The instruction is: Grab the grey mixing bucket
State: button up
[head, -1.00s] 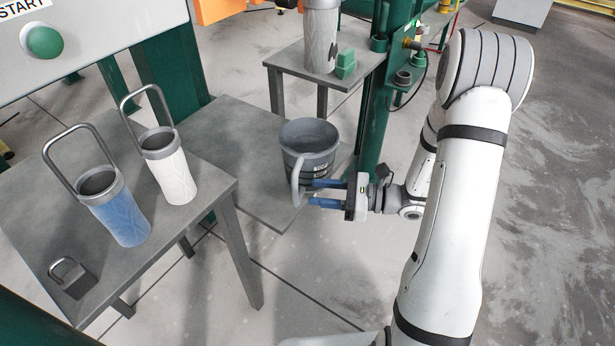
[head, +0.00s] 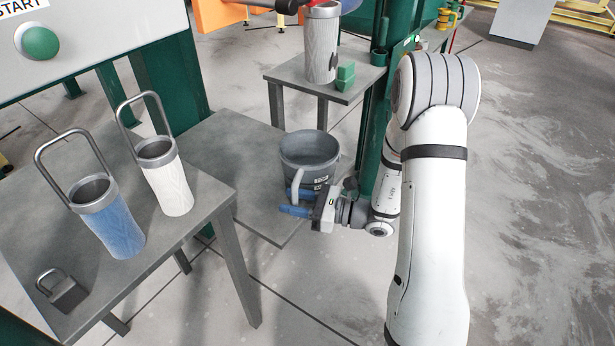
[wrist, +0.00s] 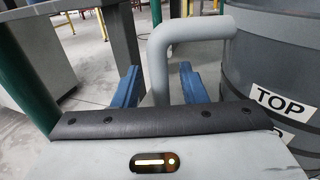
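The grey mixing bucket (head: 307,152) stands upright on a low grey platform (head: 222,150), with a light grey side handle (head: 296,182) facing my gripper. In the wrist view, the bucket wall (wrist: 275,55) with a "TOP" label fills the right side. My gripper (head: 297,203) is at the handle, its blue fingers spread apart. In the wrist view, the upright part of the handle (wrist: 158,70) lies between the open fingers of my gripper (wrist: 160,88), with visible gaps on both sides. The fingers do not appear closed on it.
A grey table (head: 205,235) at left holds a blue mould (head: 115,225), a white mould (head: 168,185) and a small dark block (head: 65,293). A back stand (head: 350,92) holds a grey mould (head: 321,50) and a green block (head: 345,77). A green post (head: 371,140) stands near my arm.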

grip_shut()
dwell(0.6)
